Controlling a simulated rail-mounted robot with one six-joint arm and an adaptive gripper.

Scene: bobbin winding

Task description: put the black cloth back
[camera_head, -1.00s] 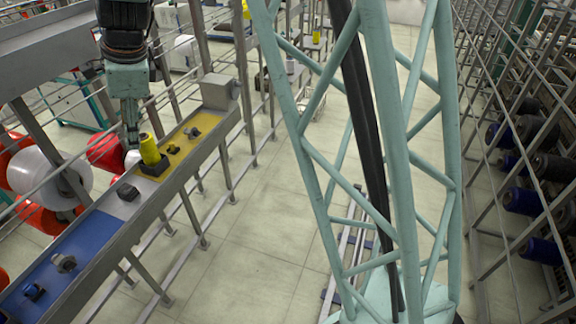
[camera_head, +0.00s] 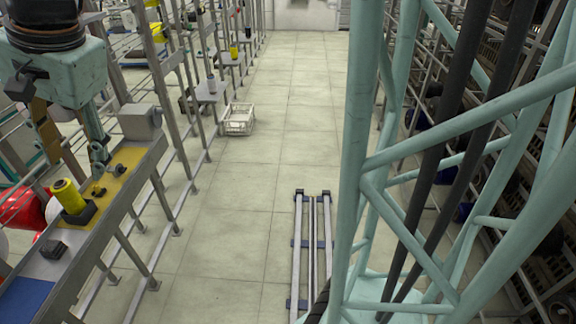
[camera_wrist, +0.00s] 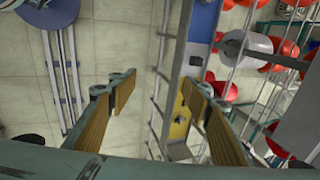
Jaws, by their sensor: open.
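I cannot pick out a black cloth for certain in either view. My gripper (camera_wrist: 165,83) is open and empty in the wrist view, its two tan-padded fingers wide apart above the floor and the long shelf. In the head view it hangs at the left, over or beside the shelf's yellow section (camera_head: 128,160); its fingers are partly hidden there. A small dark block (camera_head: 53,248) sits on the shelf's grey section. A dark shape (camera_wrist: 25,143) lies low at the left of the wrist view, too unclear to name.
A yellow bobbin (camera_head: 68,194) stands in a dark holder on the shelf. Red spools (camera_head: 22,210) are behind it. A white basket (camera_head: 238,119) sits on the floor by the racks. Floor rails (camera_head: 312,250) run along the aisle, which is otherwise mostly clear.

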